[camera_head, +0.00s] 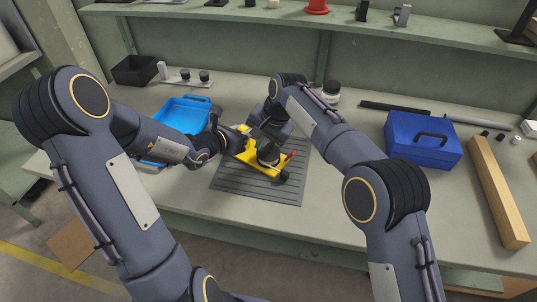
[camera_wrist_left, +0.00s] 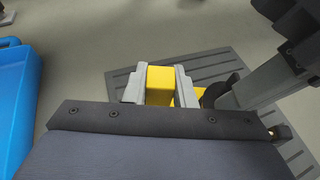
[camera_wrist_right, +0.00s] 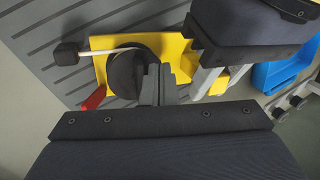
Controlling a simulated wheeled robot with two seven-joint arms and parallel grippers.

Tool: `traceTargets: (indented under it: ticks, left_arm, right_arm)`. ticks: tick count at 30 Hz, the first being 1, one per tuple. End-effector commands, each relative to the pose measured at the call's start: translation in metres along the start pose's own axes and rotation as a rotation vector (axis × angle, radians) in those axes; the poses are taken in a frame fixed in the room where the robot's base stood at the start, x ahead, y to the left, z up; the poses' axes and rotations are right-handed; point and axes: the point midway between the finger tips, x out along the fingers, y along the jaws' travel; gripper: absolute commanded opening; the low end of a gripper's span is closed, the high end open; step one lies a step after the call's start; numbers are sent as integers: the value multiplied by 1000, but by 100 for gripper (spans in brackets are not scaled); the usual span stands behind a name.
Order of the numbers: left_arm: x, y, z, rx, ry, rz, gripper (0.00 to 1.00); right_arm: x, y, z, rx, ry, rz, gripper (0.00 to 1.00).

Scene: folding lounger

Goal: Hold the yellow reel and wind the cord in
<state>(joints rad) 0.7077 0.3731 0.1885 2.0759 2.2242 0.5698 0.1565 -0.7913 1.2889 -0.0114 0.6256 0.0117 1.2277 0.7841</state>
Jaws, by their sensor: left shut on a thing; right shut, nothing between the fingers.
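The yellow reel (camera_head: 250,158) lies over the ribbed grey mat (camera_head: 230,184) on the bench. My left gripper (camera_wrist_left: 160,88) is shut on the reel's yellow end. My right gripper (camera_wrist_right: 158,86) is shut and empty, its tips right beside the reel's black drum (camera_wrist_right: 124,74); I cannot tell whether they touch it. A pale cord (camera_wrist_right: 96,54) runs from the drum to a small black block (camera_wrist_right: 66,53) at its end. A red lever (camera_wrist_right: 94,98) sticks out by the drum. In the head view, my right arm partly hides the reel.
A blue tray (camera_head: 180,113) stands left of the mat, and a blue toolbox (camera_head: 421,145) stands to the right. A wooden beam (camera_head: 497,190) lies beyond the toolbox. A black bin (camera_head: 134,70) is at the back left. Bench between mat and toolbox is clear.

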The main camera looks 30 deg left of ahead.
Motion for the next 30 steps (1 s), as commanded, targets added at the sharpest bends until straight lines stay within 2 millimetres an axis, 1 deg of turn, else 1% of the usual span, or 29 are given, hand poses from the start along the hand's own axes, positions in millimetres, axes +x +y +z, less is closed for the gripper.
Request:
traceTargets:
  ticks: [1,8,24,30]
  left_arm:
    - [0,0,-6,-4,14,1,0]
    - [0,0,-6,-4,14,1,0]
    - [0,0,-6,-4,14,1,0]
    - [0,0,-6,-4,14,1,0]
  right_arm:
    - [0,0,0,0,0,0,0]
    - [-2,-1,0,0,1,-1,0]
    - [-42,-16,0,-1,2,-2,0]
    - [-54,-20,0,0,1,-1,0]
